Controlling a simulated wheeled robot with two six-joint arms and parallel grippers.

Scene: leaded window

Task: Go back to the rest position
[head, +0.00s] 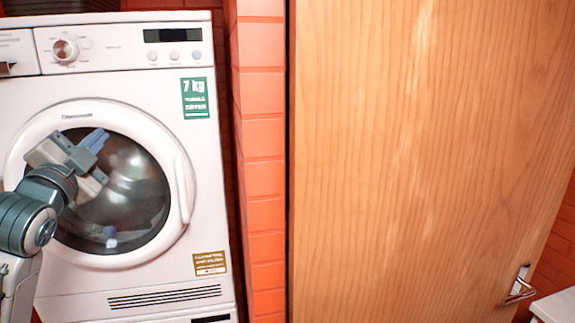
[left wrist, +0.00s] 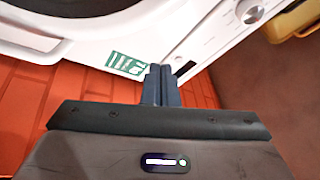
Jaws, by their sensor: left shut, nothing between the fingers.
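My left gripper (head: 95,140) is raised in front of the dryer's round glass door, its arm coming in from the left edge. In the left wrist view its two dark fingers (left wrist: 161,85) are together, with nothing between them. The white tumble dryer (head: 140,250) fills the left of the head view, and its round door (head: 178,190) is closed. In the left wrist view the dryer front (left wrist: 165,30) appears tilted, beyond the fingers. I cannot tell how far the gripper is from the door. My right gripper is in neither view.
An orange brick wall strip (head: 262,160) stands right of the dryer. A large wooden door (head: 420,150) with a metal handle (head: 520,285) fills the right side. A white edge (head: 557,305) shows at the lower right. A yellow object (left wrist: 292,20) shows in the left wrist view.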

